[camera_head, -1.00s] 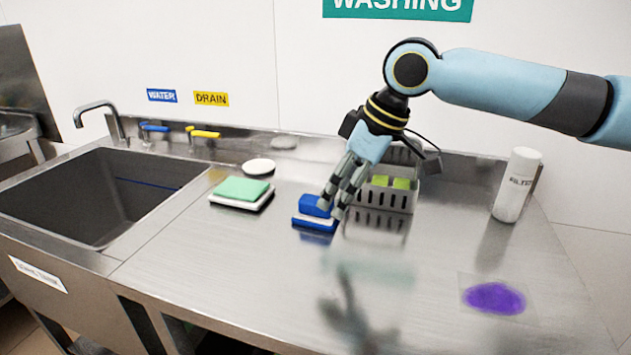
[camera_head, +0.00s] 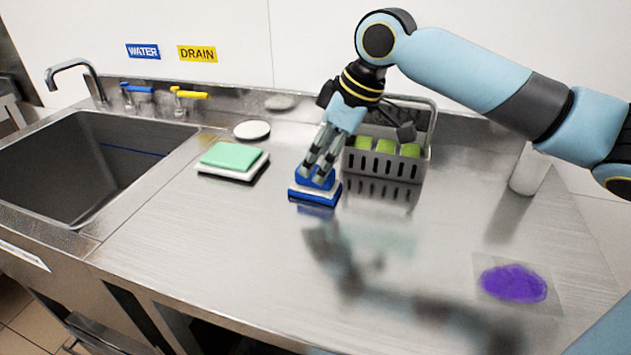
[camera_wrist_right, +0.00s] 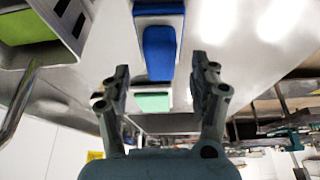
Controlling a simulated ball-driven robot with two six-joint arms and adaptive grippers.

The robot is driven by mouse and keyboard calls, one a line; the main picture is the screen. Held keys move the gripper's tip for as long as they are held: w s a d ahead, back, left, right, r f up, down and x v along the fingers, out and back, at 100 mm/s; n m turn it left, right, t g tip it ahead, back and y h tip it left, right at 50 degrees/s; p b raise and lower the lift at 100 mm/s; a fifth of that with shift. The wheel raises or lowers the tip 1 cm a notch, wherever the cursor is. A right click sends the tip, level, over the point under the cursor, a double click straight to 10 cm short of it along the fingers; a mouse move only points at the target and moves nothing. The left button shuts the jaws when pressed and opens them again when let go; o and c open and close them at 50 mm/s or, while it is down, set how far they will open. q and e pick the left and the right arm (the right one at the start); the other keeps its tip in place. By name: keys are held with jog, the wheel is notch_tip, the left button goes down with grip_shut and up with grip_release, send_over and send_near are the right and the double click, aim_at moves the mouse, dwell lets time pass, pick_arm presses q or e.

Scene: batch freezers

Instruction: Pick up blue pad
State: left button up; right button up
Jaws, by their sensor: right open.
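The blue pad (camera_head: 315,190) has a white layer and a raised blue grip, and lies on the steel counter in front of the grey basket. My right gripper (camera_head: 319,176) comes down over it with its fingertips at the raised grip and hides part of it. In the right wrist view, my right gripper (camera_wrist_right: 160,85) is open, and the blue grip (camera_wrist_right: 160,52) lies between and just beyond its fingertips. I cannot tell whether the fingers touch it. My left gripper is not in view.
A green pad (camera_head: 232,156) on a white base and a white disc (camera_head: 252,129) lie to the left. The grey basket (camera_head: 383,165) with green items stands close behind. A sink (camera_head: 90,165) is at far left. A white bottle (camera_head: 529,170) and a purple stain (camera_head: 513,283) are right.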

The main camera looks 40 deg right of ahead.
aim_at(316, 168)
jog(key=x, duration=0.3)
jog(key=shift+w+f, duration=0.2)
jog(key=shift+c, duration=0.3)
jog(key=c, duration=1.1)
notch_tip(316, 168, up, 10)
jog(key=shift+r, duration=0.1)
